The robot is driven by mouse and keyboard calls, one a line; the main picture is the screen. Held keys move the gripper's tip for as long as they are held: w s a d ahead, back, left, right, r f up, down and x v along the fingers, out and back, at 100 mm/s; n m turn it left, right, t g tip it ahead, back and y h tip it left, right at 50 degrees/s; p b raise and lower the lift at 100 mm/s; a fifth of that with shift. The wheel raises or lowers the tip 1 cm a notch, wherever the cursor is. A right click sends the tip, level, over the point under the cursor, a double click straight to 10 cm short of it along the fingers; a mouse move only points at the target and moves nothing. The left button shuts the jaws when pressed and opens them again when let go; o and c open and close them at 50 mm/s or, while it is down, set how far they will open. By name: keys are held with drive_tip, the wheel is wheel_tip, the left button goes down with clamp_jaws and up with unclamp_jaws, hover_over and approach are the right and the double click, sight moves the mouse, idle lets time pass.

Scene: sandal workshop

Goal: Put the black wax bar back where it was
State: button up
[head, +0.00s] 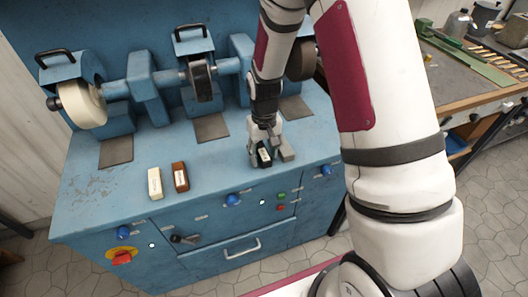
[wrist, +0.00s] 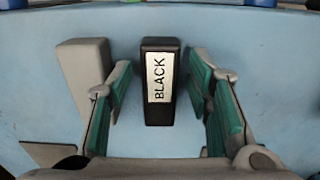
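The black wax bar (head: 264,157) lies on the blue bench top near its front edge in the head view. In the wrist view the black wax bar (wrist: 160,113) shows its white label reading BLACK. My gripper (head: 264,148) is down at the bar in the head view. In the wrist view my gripper (wrist: 161,80) is open, with one green-padded finger on each side of the bar. Gaps show between the bar and both fingers. A grey bar (head: 286,149) lies beside the black one, and it also shows in the wrist view (wrist: 84,73), left of it.
A cream bar (head: 155,184) and a brown bar (head: 180,177) lie side by side further left on the bench. Grinding and buffing wheels (head: 84,103) stand along the back. Blue knobs (head: 232,200) are on the front panel. Bench top between the brown and black bars is clear.

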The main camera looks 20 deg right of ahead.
wheel_tip(320, 180, up, 12)
wheel_tip(320, 180, up, 8)
drive_tip(key=t, duration=0.1)
hover_over(264, 155)
drive_tip(key=s, duration=0.4)
drive_tip(key=s+r+t, duration=0.2)
drive_tip(key=s+r, duration=0.3)
drive_tip(key=s, duration=0.5)
drive_tip(key=s+r+t, duration=0.1)
drive_tip(key=s+r, duration=0.4)
drive_tip(key=s, duration=0.5)
drive_tip(key=shift+d+r+t, duration=0.15)
drive_tip(key=shift+r+t, duration=0.1)
drive_tip(key=shift+t, duration=0.15)
drive_tip(key=shift+w, duration=0.1)
